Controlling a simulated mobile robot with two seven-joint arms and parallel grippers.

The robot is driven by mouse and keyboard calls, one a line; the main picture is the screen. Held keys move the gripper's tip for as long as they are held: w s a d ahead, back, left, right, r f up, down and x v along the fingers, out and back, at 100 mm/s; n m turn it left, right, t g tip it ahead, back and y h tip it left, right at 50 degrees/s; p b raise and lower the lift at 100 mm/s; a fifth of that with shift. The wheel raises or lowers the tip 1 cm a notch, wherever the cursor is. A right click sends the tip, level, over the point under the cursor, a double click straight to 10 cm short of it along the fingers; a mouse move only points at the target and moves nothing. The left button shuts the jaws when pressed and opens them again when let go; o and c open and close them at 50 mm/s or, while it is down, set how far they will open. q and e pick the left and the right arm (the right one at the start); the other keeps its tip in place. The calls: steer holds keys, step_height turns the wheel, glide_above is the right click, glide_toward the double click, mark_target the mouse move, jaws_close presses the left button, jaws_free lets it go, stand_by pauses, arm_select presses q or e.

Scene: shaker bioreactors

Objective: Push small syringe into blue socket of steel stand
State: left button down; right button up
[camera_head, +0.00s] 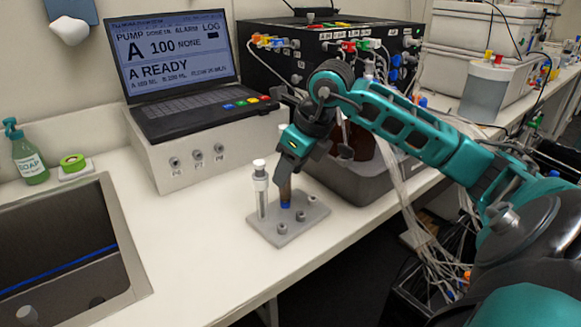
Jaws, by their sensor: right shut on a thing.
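The steel stand (270,234) is a flat grey plate on the white bench, with several round sockets. My right gripper (287,172) points down above it and is shut on the small syringe (285,188), a slim brownish barrel. The syringe looks about upright. Its lower end meets the blue socket (286,205) in the picture; I cannot tell how far it is in. The gripper hides the syringe's upper part. A larger clear syringe (261,194) with a white top stands upright in the stand, just left of the gripper. My left gripper is not in view.
A pump console with a screen (175,50) stands behind on a white box (190,160). A grey shaker tray (365,183) is close behind my right gripper. A sink (125,240) lies at left. The bench in front of the stand is clear.

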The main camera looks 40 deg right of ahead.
steer(key=shift+f, duration=0.15)
stand_by(0.3)
steer(key=shift+f+b, duration=0.3)
steer(key=shift+b, duration=0.2)
steer(key=o, duration=1)
steer(key=shift+o, duration=0.7)
steer(key=v, duration=1.3)
steer(key=shift+p, duration=0.4)
steer(key=shift+a, duration=0.1)
steer(key=shift+a, duration=0.1)
